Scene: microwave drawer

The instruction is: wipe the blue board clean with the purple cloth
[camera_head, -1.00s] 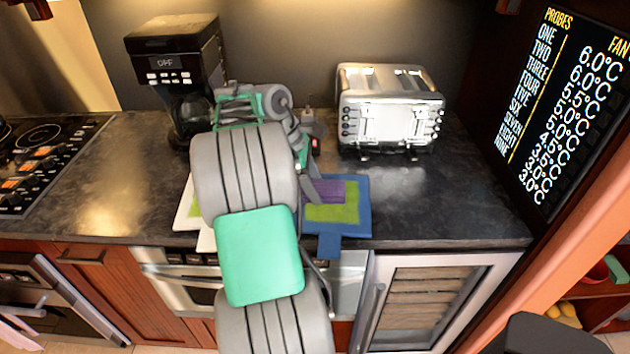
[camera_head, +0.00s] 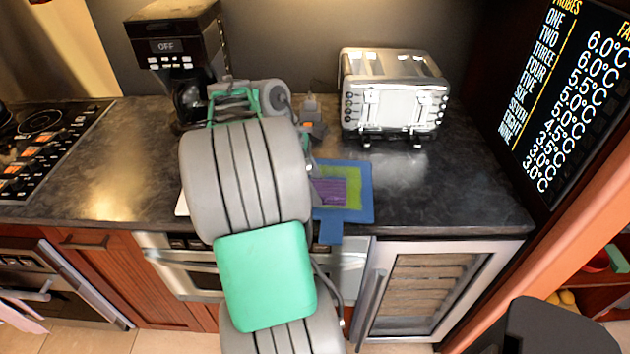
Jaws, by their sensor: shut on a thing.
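The blue board (camera_head: 366,206) lies on the dark counter, right of my arm, with a green patch (camera_head: 354,186) in its middle. The purple cloth (camera_head: 330,191) lies over the lower left part of that patch; green shows above it and to its right. My gripper (camera_head: 312,188) is shut on the cloth at its left side, low over the board. My arm hides most of the gripper and the left part of the board.
A white board edge (camera_head: 181,205) shows left of my arm. A black coffee maker (camera_head: 178,55) stands behind left and a steel toaster (camera_head: 393,98) behind right. A stove (camera_head: 38,150) is far left. The counter right of the blue board is clear.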

